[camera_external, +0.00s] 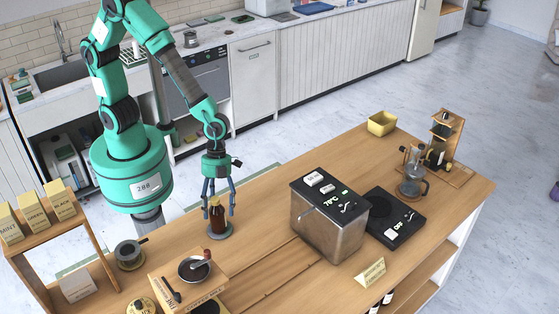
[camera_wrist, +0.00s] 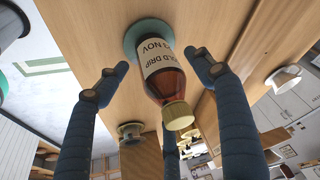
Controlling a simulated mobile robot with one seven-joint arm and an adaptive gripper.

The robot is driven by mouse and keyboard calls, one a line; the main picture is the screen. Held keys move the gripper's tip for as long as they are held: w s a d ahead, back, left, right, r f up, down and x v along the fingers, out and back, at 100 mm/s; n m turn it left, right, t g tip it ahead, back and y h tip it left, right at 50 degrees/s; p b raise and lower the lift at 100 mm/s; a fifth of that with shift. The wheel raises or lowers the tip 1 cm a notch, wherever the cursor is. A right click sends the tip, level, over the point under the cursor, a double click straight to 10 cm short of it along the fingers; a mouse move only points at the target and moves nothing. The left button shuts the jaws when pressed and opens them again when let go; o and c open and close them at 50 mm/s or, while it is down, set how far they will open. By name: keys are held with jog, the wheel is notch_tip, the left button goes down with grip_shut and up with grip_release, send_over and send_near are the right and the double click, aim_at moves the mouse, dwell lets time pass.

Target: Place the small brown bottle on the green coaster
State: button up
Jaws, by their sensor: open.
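The small brown bottle (camera_external: 216,220), with a tan cap and a white label, stands upright on the green coaster (camera_external: 227,234) on the wooden counter. The wrist view shows the bottle (camera_wrist: 168,84) with its base over the round green coaster (camera_wrist: 131,38), whose rim shows around it. My gripper (camera_external: 219,211) is open and points down over the bottle. In the wrist view the fingers of my gripper (camera_wrist: 162,70) are spread on both sides of the bottle, with gaps between them and it.
A metal machine (camera_external: 329,213) stands to the right of the bottle, with a black scale (camera_external: 392,218) beyond it. Bare counter lies around the coaster.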

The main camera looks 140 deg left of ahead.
jog(key=p+v, duration=0.1)
jog(key=v, duration=1)
jog(key=shift+s+r, duration=0.1)
jog(key=shift+r, duration=0.05)
dwell(0.3)
jog(key=s+d+r+n+y, duration=0.1)
jog(key=s+d+r+n, duration=0.1)
jog(key=s+d+r, duration=0.4)
jog(key=s+d+r+n+y, duration=0.1)
jog(key=s+d+r+n, duration=0.15)
jog(key=r, duration=0.55)
jog(key=s+d+r+n+t, duration=0.1)
jog(key=s+d+r+n, duration=0.1)
jog(key=s, duration=0.5)
jog(key=s+d+r+n+t+y, duration=0.1)
jog(key=s+d+r+n, duration=0.1)
jog(key=s+r, duration=0.3)
jog(key=s+d, duration=0.1)
jog(key=s, duration=0.2)
jog(key=shift+n+t, duration=0.3)
jog(key=shift+n, duration=0.05)
